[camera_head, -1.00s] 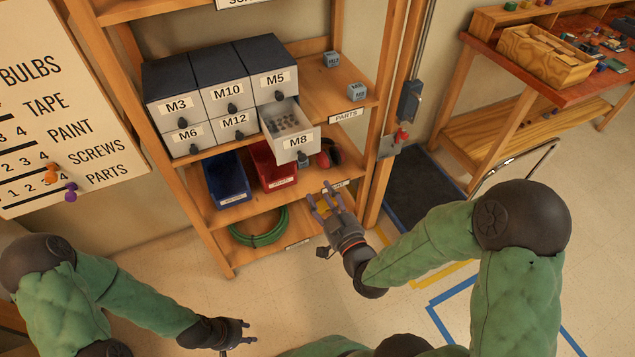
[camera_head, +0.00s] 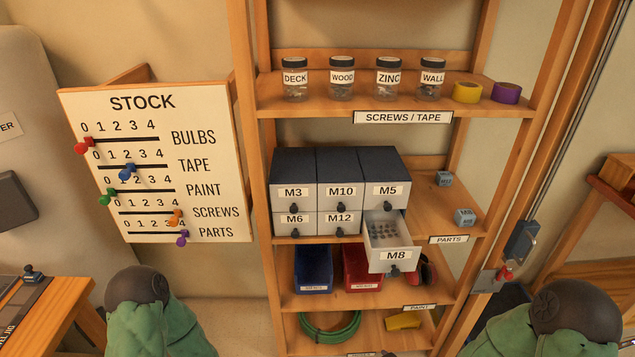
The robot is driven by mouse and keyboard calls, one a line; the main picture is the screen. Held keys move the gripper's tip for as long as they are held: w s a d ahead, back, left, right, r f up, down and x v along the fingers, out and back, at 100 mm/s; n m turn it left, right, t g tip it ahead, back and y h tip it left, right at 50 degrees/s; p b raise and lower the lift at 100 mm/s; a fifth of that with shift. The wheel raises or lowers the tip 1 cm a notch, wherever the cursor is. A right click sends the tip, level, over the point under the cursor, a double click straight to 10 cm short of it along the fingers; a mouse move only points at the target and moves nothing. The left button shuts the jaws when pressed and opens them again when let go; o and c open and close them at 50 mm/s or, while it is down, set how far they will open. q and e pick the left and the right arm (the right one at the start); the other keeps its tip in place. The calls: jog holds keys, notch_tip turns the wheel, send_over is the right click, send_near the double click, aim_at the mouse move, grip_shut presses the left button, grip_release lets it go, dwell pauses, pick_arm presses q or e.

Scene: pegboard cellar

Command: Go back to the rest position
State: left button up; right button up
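Neither of my grippers shows in the head view now. Only the green-sleeved upper parts of my two arms show, at the bottom left and bottom right edges. In front of me stands a wooden shelf unit (camera_head: 262,259). On it is a block of grey drawers (camera_head: 341,164) labelled M3, M10, M5, M6 and M12. The M8 drawer (camera_head: 396,255) is pulled out, with small metal pieces in it. Whether my grippers hold anything is hidden.
A STOCK board (camera_head: 213,110) with coloured pegs stands left. Jars (camera_head: 341,84) and two tape rolls (camera_head: 467,92) sit on the upper shelf. Below the drawers are a blue bin (camera_head: 313,270) and a red bin (camera_head: 362,268). A workbench (camera_head: 45,322) is at lower left.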

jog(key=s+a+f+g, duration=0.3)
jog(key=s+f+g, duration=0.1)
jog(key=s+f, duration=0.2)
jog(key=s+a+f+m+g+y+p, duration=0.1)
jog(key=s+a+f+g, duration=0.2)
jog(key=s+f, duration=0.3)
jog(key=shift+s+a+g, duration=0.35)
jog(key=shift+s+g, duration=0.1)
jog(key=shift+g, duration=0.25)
